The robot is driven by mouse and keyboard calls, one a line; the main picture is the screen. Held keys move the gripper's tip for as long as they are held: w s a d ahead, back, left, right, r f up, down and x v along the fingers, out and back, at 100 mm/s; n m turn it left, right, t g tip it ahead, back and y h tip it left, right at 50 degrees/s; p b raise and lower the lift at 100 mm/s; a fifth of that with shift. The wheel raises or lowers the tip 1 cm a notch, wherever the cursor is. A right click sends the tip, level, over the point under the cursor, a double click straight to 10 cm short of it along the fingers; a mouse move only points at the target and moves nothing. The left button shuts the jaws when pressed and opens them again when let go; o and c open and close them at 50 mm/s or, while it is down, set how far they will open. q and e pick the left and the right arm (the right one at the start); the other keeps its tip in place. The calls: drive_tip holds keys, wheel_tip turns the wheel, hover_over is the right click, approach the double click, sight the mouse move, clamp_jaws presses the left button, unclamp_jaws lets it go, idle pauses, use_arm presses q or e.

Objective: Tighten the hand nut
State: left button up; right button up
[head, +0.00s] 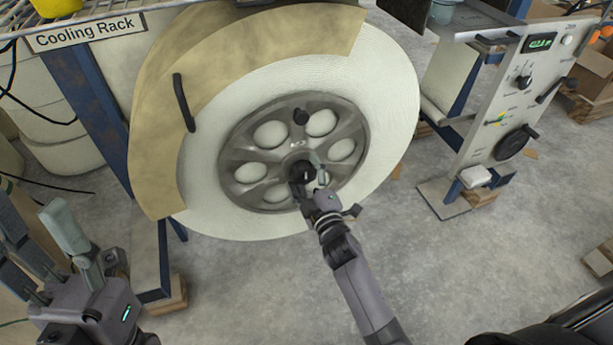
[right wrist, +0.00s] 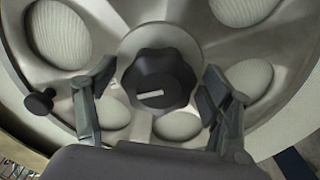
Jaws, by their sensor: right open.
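The hand nut is a black lobed knob (right wrist: 158,80) with a pale mark on its face. It sits at the hub of the large grey wheel (head: 240,155); in the head view it shows as a dark knob (head: 301,170) partly hidden by my gripper. My right gripper (head: 312,182) is at the hub. In the right wrist view its two fingers (right wrist: 158,100) are spread on either side of the nut, with gaps between them and it. My left gripper (head: 45,245) is at the lower left, away from the wheel, with its fingers apart and nothing seen between them.
A white roll (head: 390,95) with a tan cover (head: 150,150) surrounds the wheel. A black handle (head: 184,102) is on the cover. A control panel (head: 510,115) stands at right. The floor in front is clear.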

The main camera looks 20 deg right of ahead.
drive_tip(key=s, duration=1.2)
drive_tip(key=shift+d, duration=0.2)
